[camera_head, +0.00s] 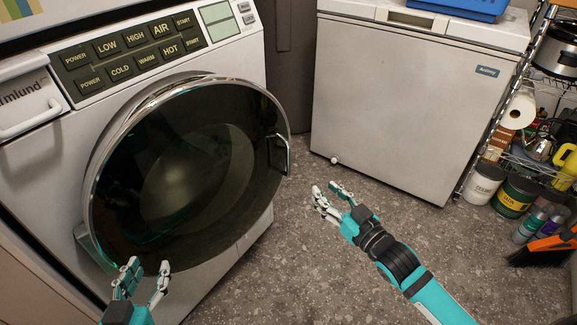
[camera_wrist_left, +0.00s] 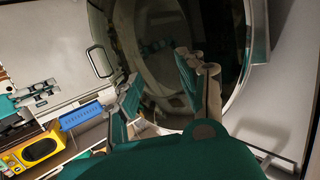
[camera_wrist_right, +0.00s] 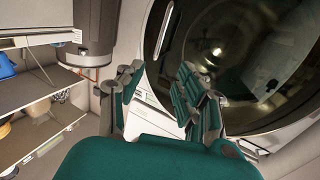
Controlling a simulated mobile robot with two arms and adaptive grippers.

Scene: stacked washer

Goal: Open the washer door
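The washer (camera_head: 35,185) stands at the left with its round dark glass door (camera_head: 185,165) facing me. The door's chrome rim stands out from the front panel; I cannot tell whether it is shut or slightly ajar. A metal handle (camera_head: 287,155) is on the door's right edge, and a hinge-like bracket (camera_head: 92,245) is at its lower left. The handle also shows in the left wrist view (camera_wrist_left: 98,62) and the right wrist view (camera_wrist_right: 164,30). My left gripper (camera_head: 146,276) is open and empty before the door's lower left. My right gripper (camera_head: 331,191) is open and empty, right of and below the handle.
A white chest freezer (camera_head: 410,100) with a blue basket (camera_head: 460,8) on top stands at the back right. A shelf rack with cans, paper roll (camera_head: 518,108) and bottles is at the far right, with an orange brush (camera_head: 553,243). The speckled floor (camera_head: 300,270) between is clear.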

